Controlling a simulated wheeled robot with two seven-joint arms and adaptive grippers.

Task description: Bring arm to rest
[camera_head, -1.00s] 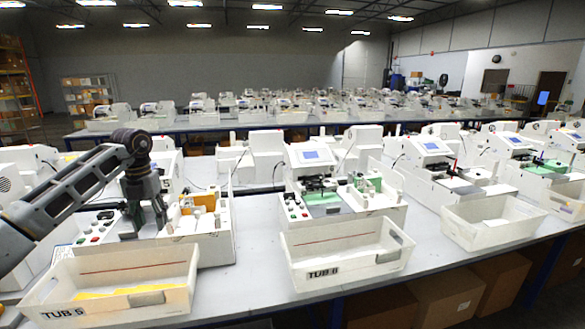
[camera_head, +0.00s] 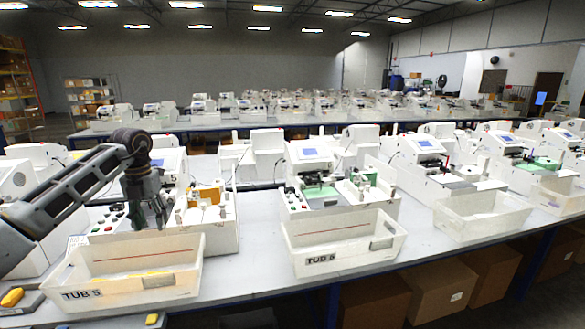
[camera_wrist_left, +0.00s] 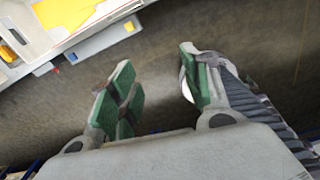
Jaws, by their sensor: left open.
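My left arm (camera_head: 70,205) comes in from the left in the head view. Its gripper (camera_head: 150,212) points down, in front of the white machine behind the tub marked TUB 5 (camera_head: 130,288). In the left wrist view my left gripper (camera_wrist_left: 158,85) is open, its green-padded fingers apart with nothing between them. Bare floor (camera_wrist_left: 240,40) shows beyond them. My right gripper is not in view.
A second lettered tub (camera_head: 340,256) stands to the right on the long table (camera_head: 250,258). White machines line the table behind the tubs. Cardboard boxes (camera_head: 440,288) sit below it. In the wrist view a white edge with yellow sheets (camera_wrist_left: 65,15) shows top left.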

